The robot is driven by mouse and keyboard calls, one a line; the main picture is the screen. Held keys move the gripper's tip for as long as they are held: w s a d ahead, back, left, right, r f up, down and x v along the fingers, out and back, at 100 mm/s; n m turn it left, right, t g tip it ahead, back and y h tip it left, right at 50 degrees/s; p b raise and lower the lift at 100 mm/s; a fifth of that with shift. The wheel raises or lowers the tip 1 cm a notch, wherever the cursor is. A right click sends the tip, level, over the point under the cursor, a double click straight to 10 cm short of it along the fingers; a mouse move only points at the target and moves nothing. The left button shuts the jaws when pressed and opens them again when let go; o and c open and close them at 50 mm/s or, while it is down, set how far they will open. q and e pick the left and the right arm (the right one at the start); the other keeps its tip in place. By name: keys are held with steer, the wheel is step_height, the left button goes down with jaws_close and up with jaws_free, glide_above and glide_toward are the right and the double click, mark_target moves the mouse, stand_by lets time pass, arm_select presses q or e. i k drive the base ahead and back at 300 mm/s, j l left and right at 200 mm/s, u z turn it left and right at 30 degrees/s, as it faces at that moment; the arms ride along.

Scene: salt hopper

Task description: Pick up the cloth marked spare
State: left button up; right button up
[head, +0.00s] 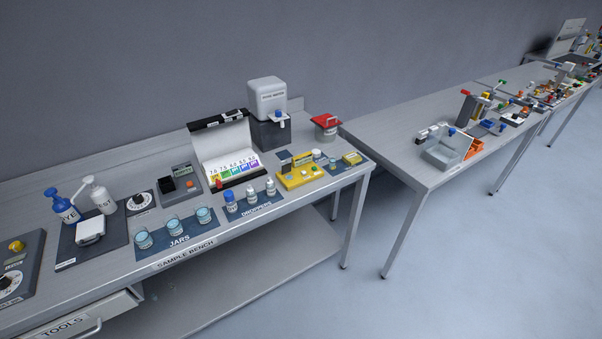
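No cloth marked spare can be made out in the head view. The sample bench (215,256) fills the left and middle of the view, and its top carries lab items. A drawer labelled TOOLS (70,322) sits under its front left edge. Neither of my grippers is in view.
On the bench are pump bottles (63,206), several jars (173,223), droppers (251,196), a white dispenser (267,95) and a red-lidded container (326,126). A second table (400,145) with cluttered items stands to the right. The floor (450,270) in front is clear.

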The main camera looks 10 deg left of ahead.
mark_target(352, 158)
steer(key=u, duration=0.5)
steer(key=i+l+u, duration=0.35)
steer(key=l, duration=0.3)
steer(key=i+l+u, duration=0.2)
steer(key=l, duration=0.15)
steer(key=l+u, duration=0.2)
steer(key=l, duration=0.15)
steer(key=i+l+u, duration=0.2)
steer(key=l, duration=0.2)
steer(key=k, duration=0.1)
